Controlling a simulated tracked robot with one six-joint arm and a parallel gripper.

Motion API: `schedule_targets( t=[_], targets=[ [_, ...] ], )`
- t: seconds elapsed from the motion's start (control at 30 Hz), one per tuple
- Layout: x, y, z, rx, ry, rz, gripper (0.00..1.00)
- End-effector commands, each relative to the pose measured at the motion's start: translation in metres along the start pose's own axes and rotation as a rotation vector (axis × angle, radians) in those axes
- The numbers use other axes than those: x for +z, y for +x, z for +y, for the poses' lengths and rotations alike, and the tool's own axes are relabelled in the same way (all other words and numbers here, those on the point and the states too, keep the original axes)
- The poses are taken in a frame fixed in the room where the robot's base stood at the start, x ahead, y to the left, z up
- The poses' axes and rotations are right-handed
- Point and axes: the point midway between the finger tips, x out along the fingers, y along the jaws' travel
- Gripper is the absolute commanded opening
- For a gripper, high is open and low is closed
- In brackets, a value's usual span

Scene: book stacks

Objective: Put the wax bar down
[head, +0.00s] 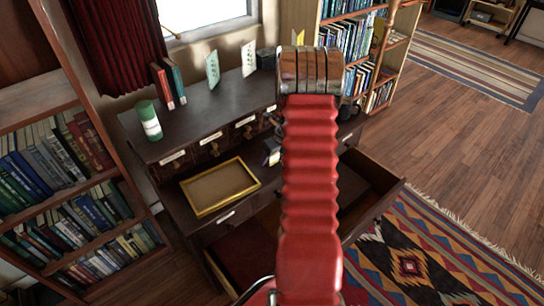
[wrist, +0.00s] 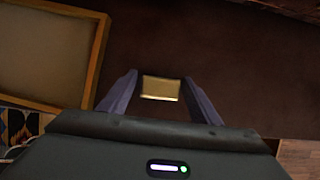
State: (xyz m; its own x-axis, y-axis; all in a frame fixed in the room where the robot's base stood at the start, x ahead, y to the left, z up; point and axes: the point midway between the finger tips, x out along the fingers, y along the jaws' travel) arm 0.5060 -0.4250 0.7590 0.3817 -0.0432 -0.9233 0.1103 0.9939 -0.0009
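The wax bar (wrist: 161,88) is a small yellowish-gold block in the wrist view. It sits between the two fingertips of my gripper (wrist: 161,82), which look closed on its ends. A dark brown surface lies behind it. In the head view my gripper (head: 272,152) is small, partly hidden by my red arm, and over the desk to the right of the tray. The bar is too small to make out clearly there. A shallow tray with a yellow wooden rim (head: 207,211) lies on the desk; its rim also shows in the wrist view (wrist: 97,60).
The dark desk (head: 215,105) carries a green-and-white cylinder (head: 149,121), two books (head: 168,86) and cards (head: 212,70) on its upper shelf. An open drawer (head: 385,205) juts out at right. A bookshelf (head: 70,190) stands at left. A patterned rug (head: 410,265) covers the floor.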

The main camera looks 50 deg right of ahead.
Motion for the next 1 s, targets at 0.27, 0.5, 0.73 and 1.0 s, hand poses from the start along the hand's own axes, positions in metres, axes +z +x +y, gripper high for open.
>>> schedule_targets(
  t=[0.27, 0.5, 0.73, 1.0],
  targets=[
    [0.001, -0.001, 0.0, 0.0, 0.0, 0.0, 0.57],
    [0.001, -0.017, -0.001, -0.002, 0.0, -0.002, 0.57],
    [0.001, -0.048, 0.0, -0.002, -0.001, -0.002, 0.57],
    [0.001, -0.086, -0.001, -0.001, 0.0, -0.001, 0.57]
  ],
)
